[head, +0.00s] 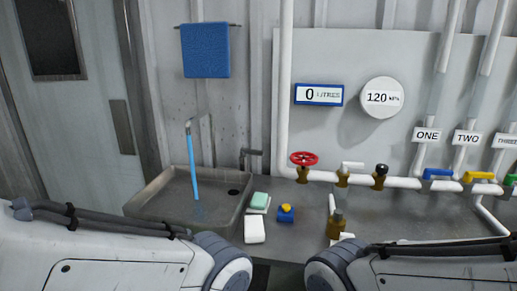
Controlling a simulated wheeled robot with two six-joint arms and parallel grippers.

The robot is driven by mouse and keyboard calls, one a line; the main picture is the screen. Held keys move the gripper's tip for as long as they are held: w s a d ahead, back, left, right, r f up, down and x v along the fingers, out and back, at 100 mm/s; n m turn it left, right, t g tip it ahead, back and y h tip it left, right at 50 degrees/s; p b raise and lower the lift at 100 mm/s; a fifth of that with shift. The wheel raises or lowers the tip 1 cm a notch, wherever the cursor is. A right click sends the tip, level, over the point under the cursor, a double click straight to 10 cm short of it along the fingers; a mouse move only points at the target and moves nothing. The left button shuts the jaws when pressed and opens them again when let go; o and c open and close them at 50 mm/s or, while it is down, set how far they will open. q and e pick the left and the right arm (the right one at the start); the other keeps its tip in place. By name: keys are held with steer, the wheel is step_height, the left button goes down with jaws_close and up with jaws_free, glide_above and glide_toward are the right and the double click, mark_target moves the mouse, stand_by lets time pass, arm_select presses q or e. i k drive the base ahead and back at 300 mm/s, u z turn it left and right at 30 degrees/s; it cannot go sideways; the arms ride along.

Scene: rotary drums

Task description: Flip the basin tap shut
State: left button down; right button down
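The grey basin (150,198) stands at the left of the bench. A thin bent spout (188,124) rises behind it, and a blue stream of water (193,165) runs from it into the basin. A small dark grey bent fitting (250,153) stands at the basin's back right; it may be the tap's lever, but I cannot tell for sure. Both my arms show only as white links along the bottom edge, left and right. Neither gripper is in view.
Right of the basin lie a green soap-like block (260,200), a white block (255,230) and a blue block with a yellow button (286,214). A white pipe carries a red handwheel (304,158) and several valves, including blue (437,173) and yellow (480,176) levers.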

mark_target(243, 151)
steer(key=u, duration=0.05)
steer(key=i, duration=1.15)
steer(key=z, duration=0.3)
